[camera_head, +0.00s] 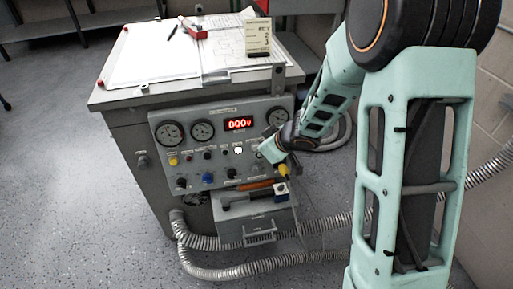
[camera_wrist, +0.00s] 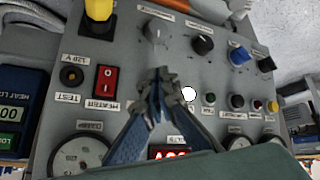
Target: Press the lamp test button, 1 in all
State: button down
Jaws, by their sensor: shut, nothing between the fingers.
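A grey control panel (camera_head: 215,172) on the cabinet front bears buttons, knobs, gauges and a red display (camera_head: 239,124). A white round button or lamp (camera_head: 238,150) ends a row of small round controls; it also shows in the wrist view (camera_wrist: 189,93). A dark round control (camera_wrist: 72,75) beside a red rocker switch (camera_wrist: 106,82) has a label reading TEST. I cannot tell which is the lamp test button. My gripper (camera_wrist: 155,82) is shut and empty in front of the panel, just left of the white control in the wrist view; contact cannot be told.
Nearby are a yellow control (camera_wrist: 97,14), black knobs (camera_wrist: 203,44) and a blue knob (camera_wrist: 239,56). Below the panel, a grey box (camera_head: 262,220) holds tools, and a corrugated hose (camera_head: 250,268) runs along the floor. Papers (camera_head: 155,52) lie on the cabinet top. Floor to the left is clear.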

jog(key=shift+w+a+p, duration=0.15)
jog(key=shift+w+p, duration=0.15)
jog(key=shift+w, duration=0.2)
dwell(0.9)
jog(key=shift+s, duration=0.1)
jog(key=shift+s+d+r, duration=0.1)
jog(key=shift+s+d, duration=0.1)
jog(key=shift+s, duration=0.5)
jog(key=shift+s+d+r+b, duration=0.15)
jog(key=shift+s+d, duration=0.1)
jog(key=shift+s, duration=0.55)
jog(key=shift+s+d+r+b, duration=0.1)
jog(key=shift+s+d, duration=0.1)
jog(key=shift+s, duration=0.55)
jog(key=shift+s+d+r+b, duration=0.15)
jog(key=shift+s+d, duration=0.1)
jog(key=shift+s, duration=0.55)
